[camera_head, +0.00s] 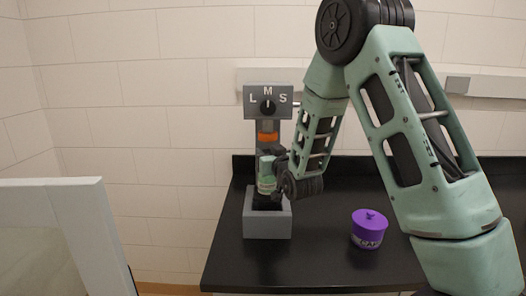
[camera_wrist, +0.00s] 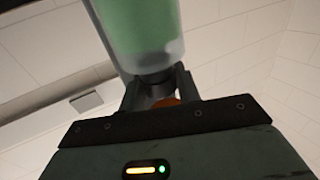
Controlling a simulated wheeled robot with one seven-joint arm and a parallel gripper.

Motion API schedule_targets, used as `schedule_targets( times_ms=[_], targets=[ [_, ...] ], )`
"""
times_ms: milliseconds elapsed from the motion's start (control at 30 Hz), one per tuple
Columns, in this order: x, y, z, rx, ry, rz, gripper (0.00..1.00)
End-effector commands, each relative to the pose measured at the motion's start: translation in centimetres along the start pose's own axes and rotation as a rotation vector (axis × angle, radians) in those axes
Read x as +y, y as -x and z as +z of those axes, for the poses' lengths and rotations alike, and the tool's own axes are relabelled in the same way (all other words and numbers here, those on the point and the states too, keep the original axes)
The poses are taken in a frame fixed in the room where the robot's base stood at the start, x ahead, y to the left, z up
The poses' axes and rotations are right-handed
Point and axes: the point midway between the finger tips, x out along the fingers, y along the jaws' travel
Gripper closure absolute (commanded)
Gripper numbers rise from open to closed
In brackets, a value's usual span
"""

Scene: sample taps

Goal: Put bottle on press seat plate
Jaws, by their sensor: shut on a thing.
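The bottle (camera_head: 266,175), pale with a green body, is upright in the head view, over the press base. My gripper (camera_head: 278,170) is shut on it from the right. The press (camera_head: 267,222) has a grey block base, with a dark part on top just under the bottle; I take this to be the seat plate (camera_head: 265,204). I cannot tell whether bottle and plate touch. An orange part (camera_head: 268,131) of the press is above the bottle.
The press has a dial panel (camera_head: 267,101) marked L, M, S at its top. A purple lidded pot (camera_head: 369,229) stands to the right on the black counter (camera_head: 315,262). A white panel (camera_head: 60,235) stands at the left. The counter between press and pot is clear.

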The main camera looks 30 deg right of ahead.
Motion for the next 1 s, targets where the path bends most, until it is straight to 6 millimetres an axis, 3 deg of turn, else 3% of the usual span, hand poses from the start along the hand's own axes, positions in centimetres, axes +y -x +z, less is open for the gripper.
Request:
schedule_targets(
  times_ms=[167, 200, 267, 633, 767, 933, 1000],
  targets=[
    [0.0, 0.0, -0.1, 0.001, 0.000, 0.000, 1.00],
    [0.0, 0.0, 0.0, -0.001, 0.000, 0.000, 0.56],
    [0.0, 0.0, 0.0, -0.001, 0.000, 0.000, 0.46],
    [0.0, 0.6, 0.0, 0.000, 0.000, -0.001, 0.46],
    [0.0, 2.5, 0.2, 0.001, 0.000, -0.001, 0.46],
    [-0.1, 6.3, 0.3, 0.000, -0.001, -0.001, 0.46],
    [-0.1, 6.8, 0.5, 0.006, -0.001, -0.001, 0.46]
  ],
)
